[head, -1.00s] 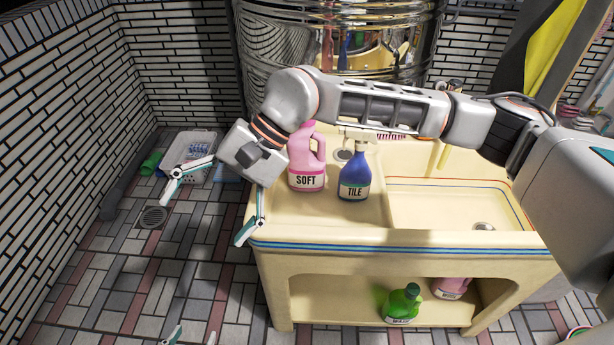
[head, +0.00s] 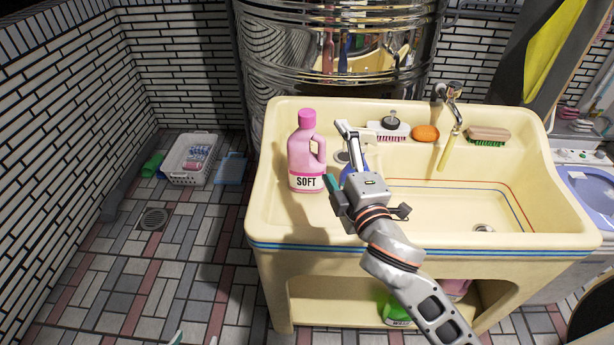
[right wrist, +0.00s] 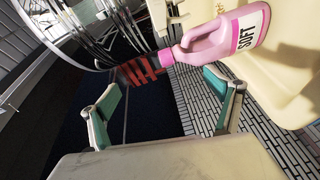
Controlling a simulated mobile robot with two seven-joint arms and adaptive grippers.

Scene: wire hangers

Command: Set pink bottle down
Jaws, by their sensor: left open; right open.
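The pink bottle (head: 302,155), labelled SOFT with a darker pink cap, stands upright on the left ledge of the cream sink (head: 275,215). My right gripper (head: 336,155) is open just right of its handle side, with nothing between its fingers. In the right wrist view the pink bottle (right wrist: 222,40) lies beyond the open fingers (right wrist: 167,98), nearer the right one, with a gap visible at its cap. My left gripper (head: 194,339) shows only as fingertips at the bottom edge, apart and empty, far from the bottle.
A blue bottle (head: 348,172) is mostly hidden behind my right gripper. Brushes (head: 488,135) and an orange sponge (head: 426,133) lie along the sink's back. A green bottle (head: 395,312) and another pink bottle (head: 457,287) sit on the lower shelf. A white basket (head: 190,160) stands on the floor.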

